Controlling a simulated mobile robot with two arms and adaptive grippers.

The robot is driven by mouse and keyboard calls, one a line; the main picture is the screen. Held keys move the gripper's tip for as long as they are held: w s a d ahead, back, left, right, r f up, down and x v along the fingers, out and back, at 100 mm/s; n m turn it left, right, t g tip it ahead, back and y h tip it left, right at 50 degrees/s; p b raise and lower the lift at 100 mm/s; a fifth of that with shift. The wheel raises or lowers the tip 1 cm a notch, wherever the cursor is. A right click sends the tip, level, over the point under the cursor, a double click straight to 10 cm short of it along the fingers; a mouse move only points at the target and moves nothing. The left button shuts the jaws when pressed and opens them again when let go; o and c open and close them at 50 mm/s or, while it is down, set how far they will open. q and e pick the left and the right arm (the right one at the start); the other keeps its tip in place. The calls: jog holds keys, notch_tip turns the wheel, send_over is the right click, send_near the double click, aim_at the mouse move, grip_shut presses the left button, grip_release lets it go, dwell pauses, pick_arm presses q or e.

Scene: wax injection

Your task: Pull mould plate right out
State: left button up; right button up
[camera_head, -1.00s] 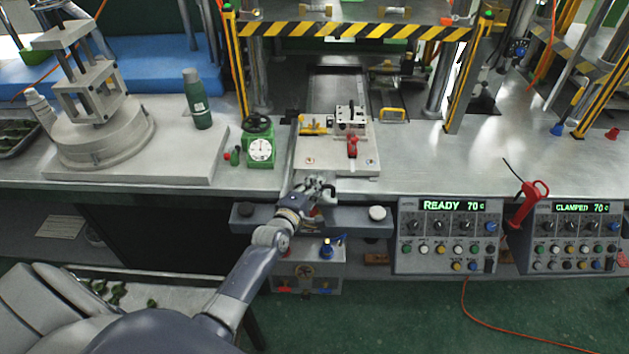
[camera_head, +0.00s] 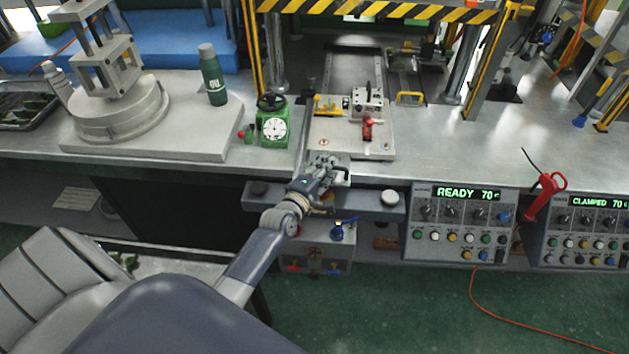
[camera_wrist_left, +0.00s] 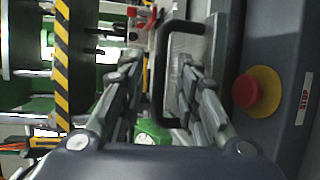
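The pale grey mould plate (camera_head: 342,146) lies flat on the bench under the press. A white block and a red clamp sit on it. My left gripper (camera_head: 325,168) is at the plate's front edge. In the left wrist view the gripper (camera_wrist_left: 157,66) is open, its two fingers apart. The plate's edge (camera_wrist_left: 200,48) lies behind the handle. My right gripper is not in view.
A green dial gauge (camera_head: 272,128) stands left of the plate, with a green oil bottle (camera_head: 214,80) behind it. A red stop button (camera_wrist_left: 248,90) is close right of the fingers in the wrist view. Control boxes (camera_head: 460,222) hang at the bench front. Bench right of the plate is clear.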

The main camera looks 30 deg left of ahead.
pick_arm(q)
jog(key=s+r, duration=0.2)
jog(key=s, duration=0.8)
jog(key=shift+d, duration=0.25)
jog(key=shift+f, duration=0.1)
